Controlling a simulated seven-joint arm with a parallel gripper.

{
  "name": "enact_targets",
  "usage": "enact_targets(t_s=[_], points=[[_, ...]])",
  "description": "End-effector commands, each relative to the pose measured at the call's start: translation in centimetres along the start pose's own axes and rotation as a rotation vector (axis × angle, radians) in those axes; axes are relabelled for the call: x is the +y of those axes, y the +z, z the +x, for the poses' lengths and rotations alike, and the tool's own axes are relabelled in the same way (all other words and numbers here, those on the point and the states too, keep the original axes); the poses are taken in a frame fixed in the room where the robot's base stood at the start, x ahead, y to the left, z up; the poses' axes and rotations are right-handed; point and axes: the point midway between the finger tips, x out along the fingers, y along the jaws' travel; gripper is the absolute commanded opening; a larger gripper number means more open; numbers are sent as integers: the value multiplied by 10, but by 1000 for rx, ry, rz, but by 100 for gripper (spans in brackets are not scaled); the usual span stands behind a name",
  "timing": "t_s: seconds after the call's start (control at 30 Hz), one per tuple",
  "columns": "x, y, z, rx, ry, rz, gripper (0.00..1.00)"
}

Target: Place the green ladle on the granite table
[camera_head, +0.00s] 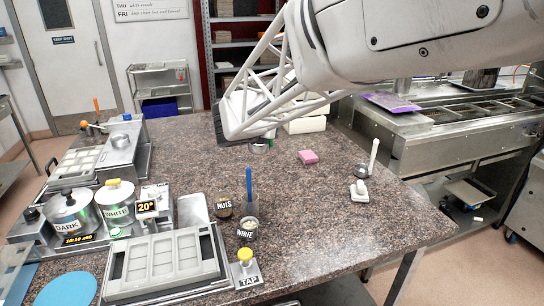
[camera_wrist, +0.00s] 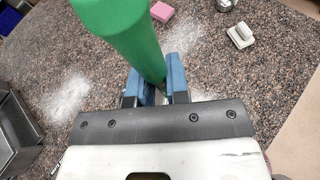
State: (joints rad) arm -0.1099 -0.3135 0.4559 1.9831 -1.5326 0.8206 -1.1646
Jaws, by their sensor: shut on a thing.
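The green ladle (camera_wrist: 125,35) fills the upper middle of the wrist view as a thick green handle close to the camera. My gripper (camera_wrist: 158,85) has its blue fingers on either side of the handle's lower end and is shut on it. In the head view a small steel bowl (camera_head: 259,147) shows just under the white lattice of my arm, above or at the table; I cannot tell whether it touches. The granite table (camera_head: 320,220) is speckled brown and spans the middle of the head view.
A pink sponge (camera_head: 308,157), a white block (camera_head: 359,193) and a steel ladle (camera_head: 362,170) lie at the right of the table. Mould trays (camera_head: 165,262) and pots (camera_head: 72,214) fill the left. The front right is clear.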

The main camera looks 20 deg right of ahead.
Motion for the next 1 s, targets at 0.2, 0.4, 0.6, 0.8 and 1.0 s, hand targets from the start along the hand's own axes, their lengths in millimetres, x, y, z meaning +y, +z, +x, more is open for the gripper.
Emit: enact_targets(t_s=[0.2,0.4,0.6,0.8,1.0], points=[[-86,2,0,-2,-190,81,0],[-162,-5,-9,-2,-366,153,0],[-236,-17,-27,-3,-545,228,0],[-296,-33,-50,-2,-704,294,0],[-334,-46,-69,-3,-811,340,0]])
